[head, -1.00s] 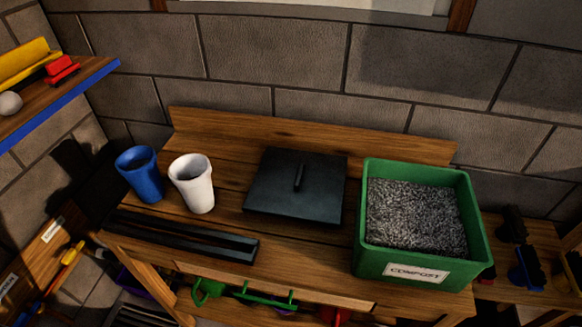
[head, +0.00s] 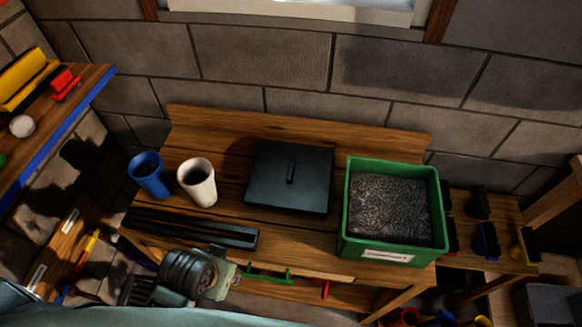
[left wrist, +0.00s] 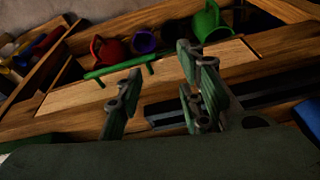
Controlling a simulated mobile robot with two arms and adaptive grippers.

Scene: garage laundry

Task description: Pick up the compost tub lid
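The compost tub lid (head: 290,178) is a dark square plate with a bar handle on top. It lies flat on the wooden bench, left of the green compost tub (head: 352,222), which is open and filled with grey granular material. My left arm comes in at the bottom left of the head view, below the bench front; its fingertips are hard to make out there. In the left wrist view my left gripper (left wrist: 160,95) has its two fingers apart with nothing between them. It faces the bench's front, away from the lid. My right gripper is not visible.
A blue cup (head: 148,176) and a white cup (head: 197,183) stand left of the lid. A long black tray (head: 190,228) lies along the bench's front left. A drawer with a green handle (left wrist: 118,67) is below. A shelf (head: 60,130) juts in at left.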

